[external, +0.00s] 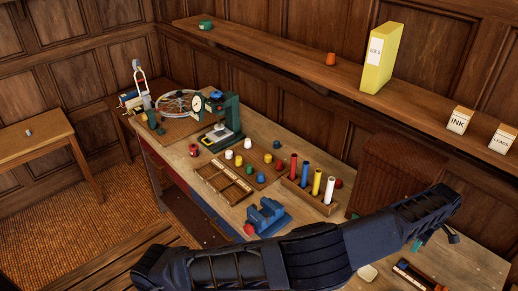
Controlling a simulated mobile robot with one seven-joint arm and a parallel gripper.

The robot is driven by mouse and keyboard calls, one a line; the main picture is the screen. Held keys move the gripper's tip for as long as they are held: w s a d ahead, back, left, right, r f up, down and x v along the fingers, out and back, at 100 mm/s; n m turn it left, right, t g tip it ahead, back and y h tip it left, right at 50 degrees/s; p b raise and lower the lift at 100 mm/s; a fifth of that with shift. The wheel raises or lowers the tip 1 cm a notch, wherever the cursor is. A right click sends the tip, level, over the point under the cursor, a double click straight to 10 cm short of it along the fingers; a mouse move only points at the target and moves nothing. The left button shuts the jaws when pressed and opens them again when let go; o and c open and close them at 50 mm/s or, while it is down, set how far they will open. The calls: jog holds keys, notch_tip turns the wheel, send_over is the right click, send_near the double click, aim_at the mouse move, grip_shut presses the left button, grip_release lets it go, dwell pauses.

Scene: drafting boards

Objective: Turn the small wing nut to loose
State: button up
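My arm reaches across the lower right of the external view, over the near part of the long workbench. My gripper (449,236) seems to be at the far end of the arm, pointing down. It is mostly hidden behind the arm, so whether its fingers are open or shut does not show. A small green thing (417,245) shows just below the arm's end; I cannot tell what it is. No small wing nut can be made out; it may be too small to see or hidden behind the arm.
The workbench (430,262) holds a blue vise (267,215), a rack of coloured tubes (310,196), an empty divided tray (222,183), a board with coloured caps (258,166) and a green press (228,121). A shelf (290,64) runs above. A side table (35,138) stands left.

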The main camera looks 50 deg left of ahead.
aim_at(405, 261)
notch_tip(405, 261, down, 10)
jog(key=shift+f, duration=0.15)
dwell(0.3)
grip_shut()
